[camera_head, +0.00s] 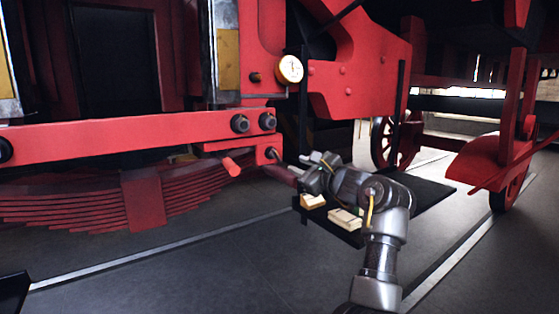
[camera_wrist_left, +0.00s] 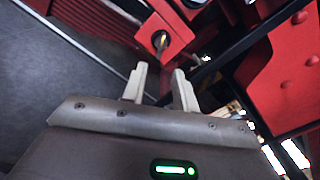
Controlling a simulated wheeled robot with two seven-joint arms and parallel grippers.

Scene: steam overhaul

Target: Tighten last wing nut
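My left gripper (camera_head: 318,163) is in front of the red frame's lower right end, to the right of a bolt end (camera_head: 271,154) on a red bracket. In the left wrist view my left gripper (camera_wrist_left: 160,77) has its two pale fingers apart, with nothing seen between them. Beyond the fingertips, a red block (camera_wrist_left: 165,35) carries a dark round fitting with a yellowish middle (camera_wrist_left: 160,41). I cannot make out clearly which part is the wing nut. A dark red part (camera_head: 280,173) lies just left of the gripper. My right gripper is not in view.
A red beam (camera_head: 130,140) and a leaf spring (camera_head: 70,197) fill the left side. A dark low platform (camera_head: 430,192) with pale blocks (camera_head: 345,218) lies behind my arm.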

